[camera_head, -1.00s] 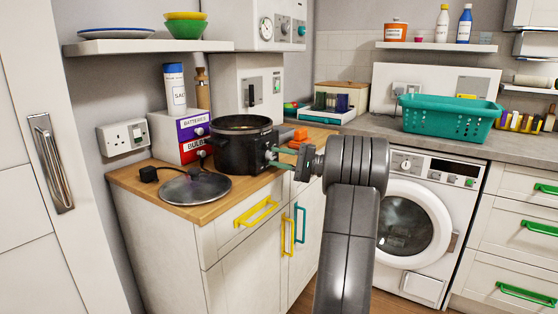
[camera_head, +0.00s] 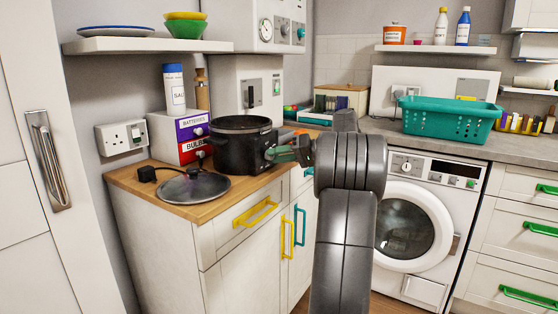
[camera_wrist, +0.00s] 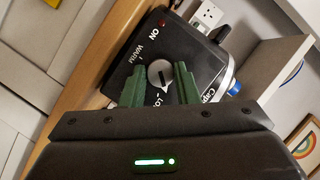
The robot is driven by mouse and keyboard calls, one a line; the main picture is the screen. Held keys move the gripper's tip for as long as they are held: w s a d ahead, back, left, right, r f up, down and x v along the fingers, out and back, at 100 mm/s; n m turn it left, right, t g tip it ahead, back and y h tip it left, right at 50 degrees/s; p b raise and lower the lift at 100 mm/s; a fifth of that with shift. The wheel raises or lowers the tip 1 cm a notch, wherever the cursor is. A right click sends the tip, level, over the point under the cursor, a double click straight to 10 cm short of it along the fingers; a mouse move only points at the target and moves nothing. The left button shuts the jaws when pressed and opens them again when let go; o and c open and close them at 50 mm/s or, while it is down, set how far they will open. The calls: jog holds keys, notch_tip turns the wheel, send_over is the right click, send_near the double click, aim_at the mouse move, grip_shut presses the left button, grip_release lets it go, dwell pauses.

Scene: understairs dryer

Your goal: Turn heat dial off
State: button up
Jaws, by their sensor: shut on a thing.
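The black slow cooker (camera_head: 238,150) stands without its lid on the wooden counter. Its heat dial (camera_wrist: 160,73) is a round knob with a pale pointer, on a black panel marked ON, WARM and a partly hidden word starting "LO". My gripper (camera_head: 272,155) is at the cooker's front right side. In the wrist view, its two green fingers (camera_wrist: 158,84) are closed on the dial, one on each side. The exact mark the pointer meets is hard to tell. In the head view, the gripper hides the dial.
The glass lid (camera_head: 194,186) lies on the counter (camera_head: 205,211) in front of the cooker, with a black plug (camera_head: 147,174) beside it. Labelled boxes (camera_head: 192,138) stand behind. A wall socket (camera_head: 122,136) is at left. A washing machine (camera_head: 428,220) stands to the right.

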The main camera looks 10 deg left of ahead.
jog(key=n+t+b, duration=0.1)
jog(key=n, duration=0.1)
jog(key=n+t+h+b, duration=0.1)
jog(key=b, duration=0.1)
jog(key=shift+s+f+n+h, duration=0.1)
jog(key=shift+n+h, duration=0.2)
jog(key=shift+n, duration=0.1)
jog(key=shift+n+t+b, duration=0.4)
jog(key=shift+n+b, duration=0.3)
jog(key=shift+b, duration=0.1)
jog(key=shift+r+h, duration=0.2)
jog(key=shift+h, duration=0.1)
jog(key=o, duration=1)
jog(key=shift+a, duration=0.1)
jog(key=p+v, duration=0.3)
jog(key=v, duration=1)
jog(key=shift+s+d+r+p, duration=0.1)
jog(key=shift+s+d+p, duration=0.1)
jog(key=shift+d+p, duration=0.2)
